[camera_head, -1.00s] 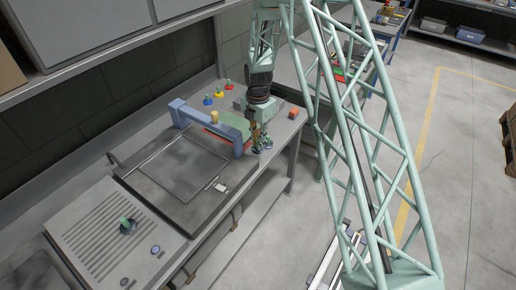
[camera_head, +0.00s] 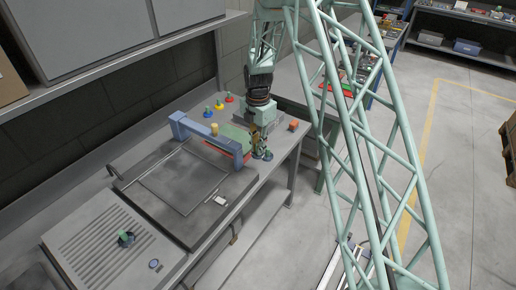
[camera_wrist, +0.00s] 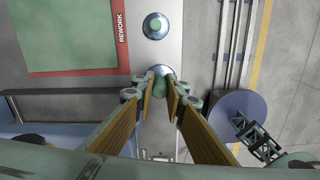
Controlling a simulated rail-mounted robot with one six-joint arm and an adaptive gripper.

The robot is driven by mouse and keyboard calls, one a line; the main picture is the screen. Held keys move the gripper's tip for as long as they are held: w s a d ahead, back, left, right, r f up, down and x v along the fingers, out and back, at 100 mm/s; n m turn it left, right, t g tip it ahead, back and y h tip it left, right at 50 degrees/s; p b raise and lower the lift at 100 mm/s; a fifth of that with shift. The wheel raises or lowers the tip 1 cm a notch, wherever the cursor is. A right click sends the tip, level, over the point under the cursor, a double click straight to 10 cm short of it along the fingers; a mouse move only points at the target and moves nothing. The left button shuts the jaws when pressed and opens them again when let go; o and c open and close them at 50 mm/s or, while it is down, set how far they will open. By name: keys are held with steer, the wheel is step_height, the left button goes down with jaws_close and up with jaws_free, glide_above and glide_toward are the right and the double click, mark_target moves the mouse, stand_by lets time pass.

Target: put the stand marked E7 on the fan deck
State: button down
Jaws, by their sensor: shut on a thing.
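My gripper (camera_head: 258,143) is at the front edge of the bench, right of the blue bridge frame. In the wrist view my gripper (camera_wrist: 164,82) has its two fingers shut on a small green-topped stand (camera_wrist: 160,88); the fingers hide much of it. A second green-topped stand with a round blue-grey base (camera_wrist: 155,26) stands just beyond it. No E7 mark can be read on either. The slotted grey panel, which looks like the fan deck (camera_head: 88,250), lies at the lower left with a green-topped stand (camera_head: 125,238) and a blue disc (camera_head: 154,264) on it.
A green REWORK mat with red border (camera_wrist: 72,35) lies beside the stands. The blue bridge frame (camera_head: 205,135) and a dark flat plate (camera_head: 175,190) lie between my gripper and the slotted panel. Three coloured stands (camera_head: 218,104) are at the back. An orange block (camera_head: 294,125) is at right.

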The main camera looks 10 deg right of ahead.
steer(key=shift+s, duration=0.1)
stand_by(0.3)
steer(key=m, duration=0.2)
steer(key=s+m, duration=0.1)
steer(key=m, duration=0.1)
steer(key=s+f+m+b, duration=0.1)
steer(key=shift+s+m, duration=0.2)
steer(key=shift+m, duration=0.2)
steer(key=s+f+m+b, duration=0.2)
steer(key=s+m, duration=0.6)
steer(key=m, duration=1)
steer(key=shift+s+m+b, duration=0.25)
steer(key=shift+m+b, duration=0.05)
steer(key=shift+b, duration=0.4)
steer(key=shift+f, duration=0.1)
steer(key=shift+a, duration=0.2)
